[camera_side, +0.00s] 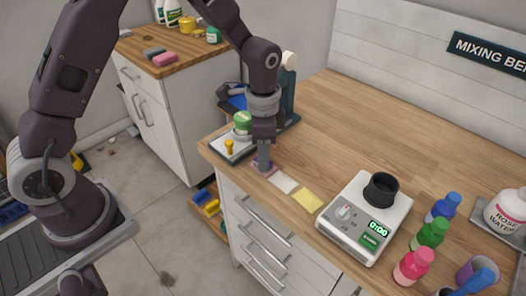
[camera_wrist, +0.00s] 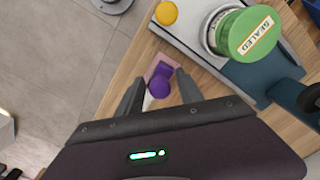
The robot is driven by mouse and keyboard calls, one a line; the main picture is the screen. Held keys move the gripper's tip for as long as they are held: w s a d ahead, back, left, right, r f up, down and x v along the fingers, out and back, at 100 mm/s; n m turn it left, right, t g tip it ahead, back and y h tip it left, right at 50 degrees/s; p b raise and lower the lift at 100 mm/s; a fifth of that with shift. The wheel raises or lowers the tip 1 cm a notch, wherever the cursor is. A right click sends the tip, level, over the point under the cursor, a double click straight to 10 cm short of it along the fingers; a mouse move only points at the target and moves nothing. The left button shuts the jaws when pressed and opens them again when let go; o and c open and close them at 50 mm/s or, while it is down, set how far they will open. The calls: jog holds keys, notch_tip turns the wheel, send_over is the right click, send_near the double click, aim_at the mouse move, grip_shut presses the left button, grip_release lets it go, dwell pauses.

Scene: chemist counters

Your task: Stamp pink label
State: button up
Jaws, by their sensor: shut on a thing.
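My gripper (camera_side: 264,158) points down at the near left edge of the wooden counter. It is shut on a purple stamp (camera_wrist: 158,86), whose round knob shows between the fingers in the wrist view. The pink label (camera_side: 256,168) lies flat on the counter directly under the stamp; its edge also shows in the wrist view (camera_wrist: 152,65). I cannot tell whether the stamp touches the label. A white label (camera_side: 284,183) and a yellow label (camera_side: 307,200) lie in a row to the right of it.
Left of my gripper stands a device with a yellow knob (camera_side: 229,146) and a green-lidded sealed jar (camera_wrist: 248,34). A scale (camera_side: 350,222) with a black cup (camera_side: 381,190) stands to the right, beside several coloured bottles. The back of the counter is clear.

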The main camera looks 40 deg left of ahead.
jog(key=shift+r, duration=3.55)
jog(key=shift+w, duration=0.1)
